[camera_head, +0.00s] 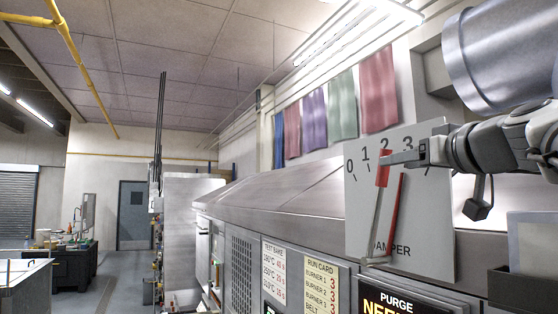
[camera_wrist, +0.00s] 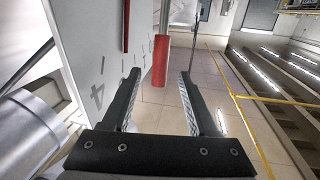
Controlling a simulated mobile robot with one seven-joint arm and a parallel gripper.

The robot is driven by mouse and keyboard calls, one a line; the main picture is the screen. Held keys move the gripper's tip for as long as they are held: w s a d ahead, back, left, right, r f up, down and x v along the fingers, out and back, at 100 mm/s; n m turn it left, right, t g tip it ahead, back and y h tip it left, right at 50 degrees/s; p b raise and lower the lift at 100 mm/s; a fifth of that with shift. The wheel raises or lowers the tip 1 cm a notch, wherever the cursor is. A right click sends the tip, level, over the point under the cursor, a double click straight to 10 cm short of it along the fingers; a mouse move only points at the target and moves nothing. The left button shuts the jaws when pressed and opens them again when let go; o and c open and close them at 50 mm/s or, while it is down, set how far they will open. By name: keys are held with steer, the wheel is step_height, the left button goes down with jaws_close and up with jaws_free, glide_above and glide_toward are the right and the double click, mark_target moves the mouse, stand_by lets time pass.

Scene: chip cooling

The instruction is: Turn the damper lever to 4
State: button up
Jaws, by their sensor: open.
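The damper panel (camera_head: 360,215) is a pale upright plate with 0, 1, 2 and 3 visible in the head view; the 4 shows in the wrist view (camera_wrist: 97,95). The damper lever is a metal rod with a red grip (camera_head: 384,170), standing out from the plate and appearing close to the 2. A thin red bar (camera_head: 395,215) lies on the plate to its right. My gripper (camera_head: 388,160) is open at the red grip. In the wrist view the red grip (camera_wrist: 161,62) appears between the fingertips (camera_wrist: 159,74); I cannot tell whether either finger touches it.
A purge sign (camera_head: 400,302) sits below the panel. A run card (camera_head: 325,288) and a test bake card (camera_head: 274,270) are on the machine front to the left. Coloured cloths (camera_head: 343,105) hang behind. The floor (camera_head: 105,275) at far left has open room.

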mark_target(385, 190)
steer(key=w, duration=0.3)
steer(key=w+a+p, duration=0.1)
steer(key=w, duration=0.2)
steer(key=shift+a+p, duration=0.1)
steer(key=shift+p, duration=0.2)
steer(key=shift+c, duration=0.2)
jaws_close()
stand_by(0.9)
